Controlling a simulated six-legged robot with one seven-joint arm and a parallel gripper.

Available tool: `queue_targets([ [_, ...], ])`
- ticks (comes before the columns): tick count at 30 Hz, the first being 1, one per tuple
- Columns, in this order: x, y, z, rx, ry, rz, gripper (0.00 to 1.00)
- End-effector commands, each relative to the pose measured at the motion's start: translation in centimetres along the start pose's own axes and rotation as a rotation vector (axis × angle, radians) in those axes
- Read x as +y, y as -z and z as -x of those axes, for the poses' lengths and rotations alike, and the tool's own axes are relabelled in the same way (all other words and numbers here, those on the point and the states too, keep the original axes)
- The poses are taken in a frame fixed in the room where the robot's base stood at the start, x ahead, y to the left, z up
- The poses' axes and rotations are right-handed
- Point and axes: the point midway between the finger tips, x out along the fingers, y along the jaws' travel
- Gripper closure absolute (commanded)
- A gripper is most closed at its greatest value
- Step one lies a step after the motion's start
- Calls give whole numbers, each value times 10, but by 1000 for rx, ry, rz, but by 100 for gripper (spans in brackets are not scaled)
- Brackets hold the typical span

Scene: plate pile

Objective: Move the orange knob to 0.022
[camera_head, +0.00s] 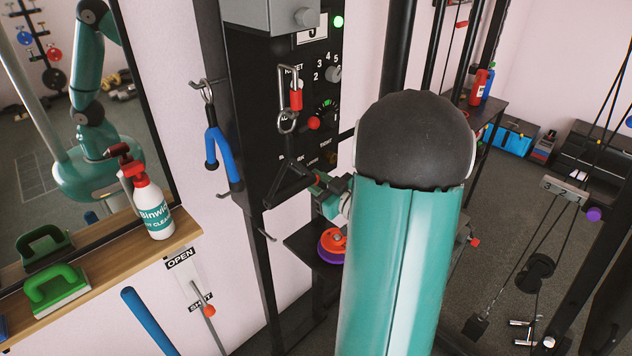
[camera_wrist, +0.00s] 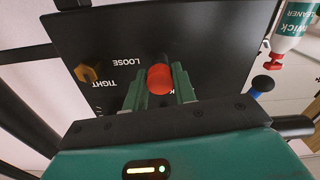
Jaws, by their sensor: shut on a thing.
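The orange knob (camera_wrist: 160,80) is a round, red-orange knob low on the black panel (camera_wrist: 200,50), beside the words LOOSE and TIGHT. In the wrist view it sits between the two green fingers of my gripper (camera_wrist: 160,92), which are closed on its sides. In the head view my gripper (camera_head: 321,188) reaches the lower part of the panel from the right. My arm hides part of it there, and only a small bit of red shows at the fingertips.
A gold-orange knob (camera_wrist: 88,73) stands left of my gripper. A red ball knob (camera_head: 313,123) and a hanging black handle (camera_head: 290,182) are close by. A blue-handled rope (camera_head: 222,155) hangs left. Stacked plates (camera_head: 332,246) lie below. A spray bottle (camera_head: 152,207) stands on the shelf.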

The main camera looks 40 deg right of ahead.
Motion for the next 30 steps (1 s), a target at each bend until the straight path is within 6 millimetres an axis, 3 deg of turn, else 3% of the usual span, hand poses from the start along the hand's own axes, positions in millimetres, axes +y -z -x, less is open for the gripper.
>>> queue_targets([
  [7, -1, -1, -25, 0, 3, -2, 100],
  [14, 0, 0, -27, 1, 1, -1, 100],
  [15, 0, 0, -27, 2, 1, -1, 70],
  [18, 0, 0, -26, 1, 1, -1, 51],
  [30, 1, -2, -17, -3, -2, -2, 51],
])
